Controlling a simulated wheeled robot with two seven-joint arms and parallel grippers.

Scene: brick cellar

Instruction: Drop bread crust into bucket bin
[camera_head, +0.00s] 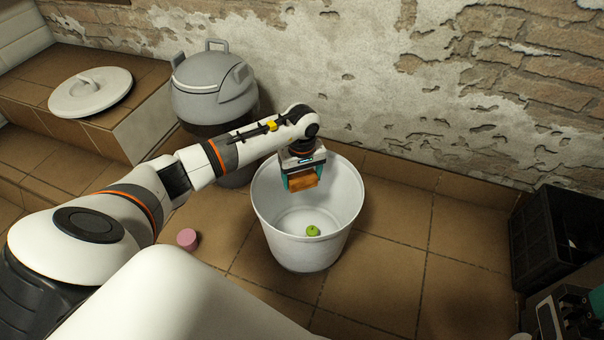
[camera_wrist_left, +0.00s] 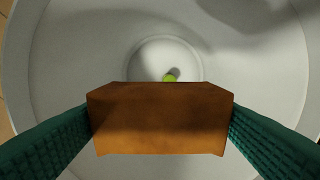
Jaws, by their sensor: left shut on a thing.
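The bread crust (camera_wrist_left: 160,118) is a brown block held between the two green fingers of my left gripper (camera_head: 303,181). In the head view the bread crust (camera_head: 303,183) shows just below the gripper, over the opening of the bucket bin. The bucket bin (camera_head: 308,254) is white, open-topped and stands upright on the tiled floor. In the left wrist view its pale inside (camera_wrist_left: 70,60) fills most of the picture around the crust. Part of my right gripper (camera_head: 562,318) shows at the lower right edge; its fingertips are not clear.
A small green thing (camera_head: 313,231) lies on the bin's floor. A grey lidded bin (camera_head: 205,88) stands behind left. A white lid (camera_head: 90,92) lies on a tiled ledge. A pink object (camera_head: 187,239) is on the floor. A black crate (camera_head: 555,240) stands at right.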

